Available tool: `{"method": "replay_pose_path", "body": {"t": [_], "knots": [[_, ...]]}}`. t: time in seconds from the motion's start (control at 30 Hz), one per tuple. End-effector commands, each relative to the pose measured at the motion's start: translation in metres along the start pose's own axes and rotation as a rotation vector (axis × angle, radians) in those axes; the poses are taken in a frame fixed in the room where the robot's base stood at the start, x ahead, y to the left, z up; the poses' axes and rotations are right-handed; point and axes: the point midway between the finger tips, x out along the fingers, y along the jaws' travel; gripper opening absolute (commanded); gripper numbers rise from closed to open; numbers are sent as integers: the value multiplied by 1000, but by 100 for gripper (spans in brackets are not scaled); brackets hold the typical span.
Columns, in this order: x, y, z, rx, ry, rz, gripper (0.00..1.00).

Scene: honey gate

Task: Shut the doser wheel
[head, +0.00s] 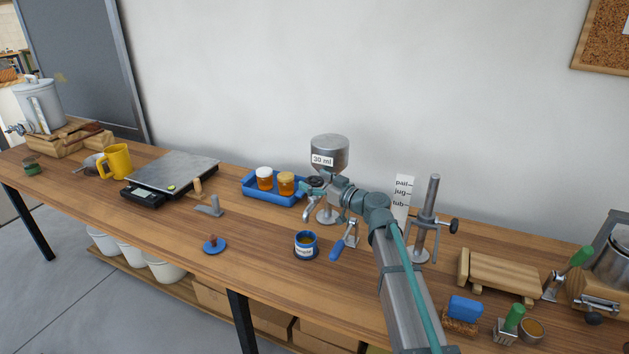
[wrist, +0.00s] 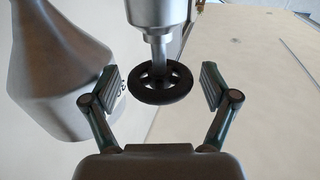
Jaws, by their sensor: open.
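The doser is a metal hopper (head: 330,152) with a "30 ml" label, on a stand at the back middle of the bench. Its black spoked wheel (wrist: 163,84) sits on a metal stem in the wrist view. In the head view the wheel (head: 315,181) is small and partly hidden by my gripper (head: 314,189). In the wrist view my gripper (wrist: 159,87) is open, with one finger on each side of the wheel and a visible gap on both sides. The hopper (wrist: 58,65) also fills the left of the wrist view. I cannot tell the wheel's setting.
A blue tray (head: 273,199) with honey jars stands left of the doser. A blue-and-white tub (head: 306,243) stands in front of it, near a blue-handled lever (head: 344,240). A metal post stand (head: 427,220) is right of my arm. The bench front is partly clear.

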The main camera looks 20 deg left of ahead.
Motion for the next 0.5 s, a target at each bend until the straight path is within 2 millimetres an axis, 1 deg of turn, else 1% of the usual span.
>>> {"method": "replay_pose_path", "body": {"t": [0.1, 0.37, 0.4, 0.47, 0.5], "knots": [[0, 0, 0, 0, 0, 0, 85], [0, 0, 0, 0, 0, 0, 42], [0, 0, 0, -1, 0, 0, 35], [0, 0, 0, -1, 0, 0, 25], [0, 0, 0, -1, 0, 0, 25]]}}
